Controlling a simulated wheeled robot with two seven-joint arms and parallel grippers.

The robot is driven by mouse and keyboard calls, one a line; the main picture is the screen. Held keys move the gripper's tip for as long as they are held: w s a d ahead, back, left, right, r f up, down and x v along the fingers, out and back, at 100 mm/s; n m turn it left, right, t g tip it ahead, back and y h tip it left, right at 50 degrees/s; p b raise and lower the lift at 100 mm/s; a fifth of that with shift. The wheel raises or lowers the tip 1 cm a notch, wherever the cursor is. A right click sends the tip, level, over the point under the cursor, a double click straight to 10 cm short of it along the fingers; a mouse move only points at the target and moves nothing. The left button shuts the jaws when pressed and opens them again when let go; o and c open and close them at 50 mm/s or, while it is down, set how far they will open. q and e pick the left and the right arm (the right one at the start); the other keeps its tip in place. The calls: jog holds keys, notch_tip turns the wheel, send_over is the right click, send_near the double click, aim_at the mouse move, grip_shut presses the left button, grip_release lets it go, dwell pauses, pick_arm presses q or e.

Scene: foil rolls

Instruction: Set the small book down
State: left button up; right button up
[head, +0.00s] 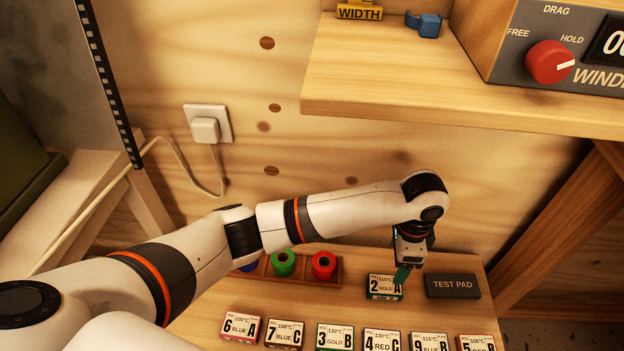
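My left gripper (404,264) points down over the right part of the lower wooden table. A small flat teal piece (402,274), which looks like the small book, is at its fingertips and appears held. The fingers themselves are small and dark here. The piece overlaps the upper right of the box labelled "2 GOLD A" (382,286) in this view. I cannot tell whether it touches that box. My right gripper is not in view.
A dark test pad (453,286) lies to the right. A wooden rack (338,268) with a green and a red roll (324,264) is on the left. Several labelled boxes (335,337) line the front. A wooden shelf (430,100) overhangs the back right, under a red-knob panel.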

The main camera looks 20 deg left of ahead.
pick_arm(q)
jog(key=s+f+n+h, duration=0.3)
jog(key=s+f+h, duration=0.1)
jog(key=s, duration=0.5)
jog(key=s+a+n+t, duration=0.1)
jog(key=a, duration=0.1)
jog(key=s+a+f+n, duration=0.1)
jog(key=s+a+n, duration=0.1)
jog(key=a, duration=0.1)
jog(key=s+a+n+t, duration=0.1)
jog(key=s+a+n, duration=0.1)
jog(key=shift+a+f+t, duration=0.25)
jog(key=shift+a+t, duration=0.05)
jog(key=shift+a, duration=0.1)
jog(key=s+a+n+y, duration=0.2)
jog(key=s+a, duration=0.2)
jog(key=a, duration=0.2)
jog(key=s+a+n+t+y, duration=0.1)
jog(key=s+a+n, duration=0.1)
jog(key=s+a, duration=0.2)
jog(key=a, duration=0.3)
jog(key=shift+r+y, duration=0.25)
jog(key=shift+y, duration=0.15)
jog(key=shift+d, duration=0.1)
